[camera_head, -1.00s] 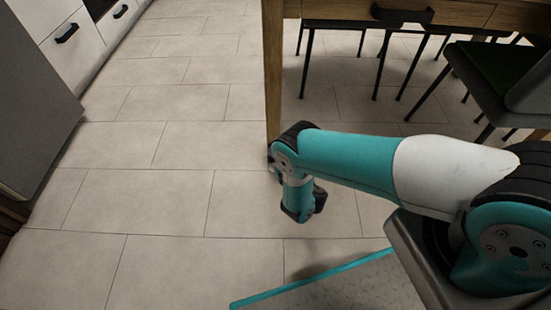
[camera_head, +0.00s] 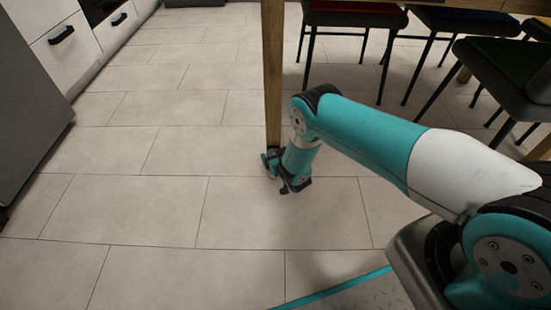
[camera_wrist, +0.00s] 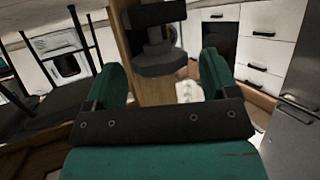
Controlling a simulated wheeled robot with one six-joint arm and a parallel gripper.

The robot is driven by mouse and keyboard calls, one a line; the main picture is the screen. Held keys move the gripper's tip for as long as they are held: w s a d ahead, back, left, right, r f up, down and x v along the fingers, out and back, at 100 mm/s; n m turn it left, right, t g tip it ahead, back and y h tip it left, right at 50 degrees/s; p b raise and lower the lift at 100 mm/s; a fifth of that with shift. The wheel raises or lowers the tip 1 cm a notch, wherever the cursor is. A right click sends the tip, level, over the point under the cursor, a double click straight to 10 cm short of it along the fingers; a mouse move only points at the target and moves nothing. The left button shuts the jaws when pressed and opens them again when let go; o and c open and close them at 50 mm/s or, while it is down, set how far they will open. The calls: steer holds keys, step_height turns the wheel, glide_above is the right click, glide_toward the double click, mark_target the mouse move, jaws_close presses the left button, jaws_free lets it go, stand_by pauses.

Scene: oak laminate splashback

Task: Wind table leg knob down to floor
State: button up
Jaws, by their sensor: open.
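The wooden table leg (camera_head: 272,85) stands upright on the tiled floor in the head view; dark hardware shows near its foot. In the wrist view the leg (camera_wrist: 156,92) rises behind a dark round knob (camera_wrist: 160,64), which sits on a grey stem by a black bracket (camera_wrist: 155,14). My gripper (camera_head: 285,178) is low beside the leg's foot. In the wrist view my gripper (camera_wrist: 161,68) is open, with one green finger on each side of the knob in the picture. Gaps show between knob and fingers, and I see no contact. The knob's lower end is not clear.
Chairs (camera_head: 355,17) with dark legs stand under and beside the table at right. White cabinets (camera_head: 62,38) and a grey appliance (camera_head: 30,100) line the left. The tiled floor (camera_head: 120,210) left of the leg is clear.

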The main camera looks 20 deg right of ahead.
steer(key=c, duration=0.9)
steer(key=shift+c, duration=0.2)
steer(key=shift+s+a+m+h, duration=0.1)
steer(key=shift+a+m+h, duration=0.15)
steer(key=shift+h, duration=0.25)
steer(key=shift+a+m+h, duration=0.15)
steer(key=shift+m+h, duration=0.95)
steer(key=shift+m, duration=0.05)
steer(key=shift+a+f+m+h+b, duration=0.2)
steer(key=shift+m+h+b, duration=0.3)
steer(key=shift+m+h, duration=0.4)
steer(key=m+g+h+b, duration=0.1)
steer(key=b, duration=0.1)
steer(key=m+h+b, duration=0.1)
steer(key=m+h, duration=0.1)
steer(key=shift+w+a+f+g+h+b, duration=0.1)
steer(key=shift+w+a+g+h+b, duration=0.1)
steer(key=shift+g+h+b, duration=0.15)
steer(key=shift+w+r+m+g+h+b, duration=0.1)
steer(key=shift+r+m+g+h+b, duration=0.15)
steer(key=shift+m+g+h+b, duration=0.7)
steer(key=shift+r, duration=0.1)
